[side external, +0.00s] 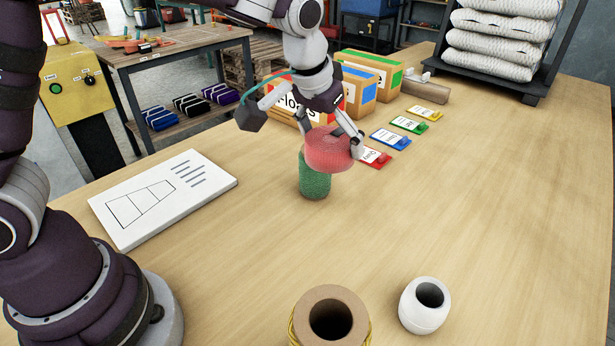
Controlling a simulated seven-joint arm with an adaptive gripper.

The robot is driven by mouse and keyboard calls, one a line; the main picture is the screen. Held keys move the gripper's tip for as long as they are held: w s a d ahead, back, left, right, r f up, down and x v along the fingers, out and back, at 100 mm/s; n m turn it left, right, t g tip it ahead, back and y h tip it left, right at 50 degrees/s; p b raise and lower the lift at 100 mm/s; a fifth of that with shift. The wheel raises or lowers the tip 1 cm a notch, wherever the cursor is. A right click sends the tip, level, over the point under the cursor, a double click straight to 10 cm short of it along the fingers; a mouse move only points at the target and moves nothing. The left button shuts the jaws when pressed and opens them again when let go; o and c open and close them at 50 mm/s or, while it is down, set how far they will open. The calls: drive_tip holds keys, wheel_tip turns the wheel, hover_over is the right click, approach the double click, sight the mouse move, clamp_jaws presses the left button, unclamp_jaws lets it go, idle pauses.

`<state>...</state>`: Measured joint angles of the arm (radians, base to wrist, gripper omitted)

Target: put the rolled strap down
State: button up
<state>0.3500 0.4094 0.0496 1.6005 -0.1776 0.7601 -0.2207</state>
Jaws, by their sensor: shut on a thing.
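The rolled strap (329,150) looks like a pinkish-red coil. My gripper (330,146) is shut on it, with a finger showing at each side. The coil is in front of and partly over a green cylinder (315,183) that stands upright on the wooden table (480,190). I cannot tell whether the coil touches the top of the green cylinder or hangs just above it.
Boxes (358,85) stand behind my gripper, with a row of coloured tags (390,138) to their right. A white drawing board (165,195) lies left. A brown spool (330,318) and a white pot (424,306) stand at the front. The table's right side is clear.

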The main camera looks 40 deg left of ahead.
drive_tip(key=s+a+n+y, duration=0.1)
drive_tip(key=s+a+n, duration=0.1)
drive_tip(key=s+a, duration=0.45)
drive_tip(key=s+a+n, duration=0.2)
drive_tip(key=s+a, duration=0.2)
drive_tip(key=a, duration=0.6)
wheel_tip(320, 180, down, 10)
drive_tip(key=shift+d+r, duration=0.15)
drive_tip(key=shift+f, duration=0.25)
hover_over(265, 164)
drive_tip(key=s, duration=0.1)
drive_tip(key=shift+s+d+f, duration=0.1)
drive_tip(key=shift+d+f, duration=0.25)
drive_tip(key=shift+f, duration=2.2)
drive_tip(key=o, duration=1.1)
drive_tip(key=shift+f, duration=0.1)
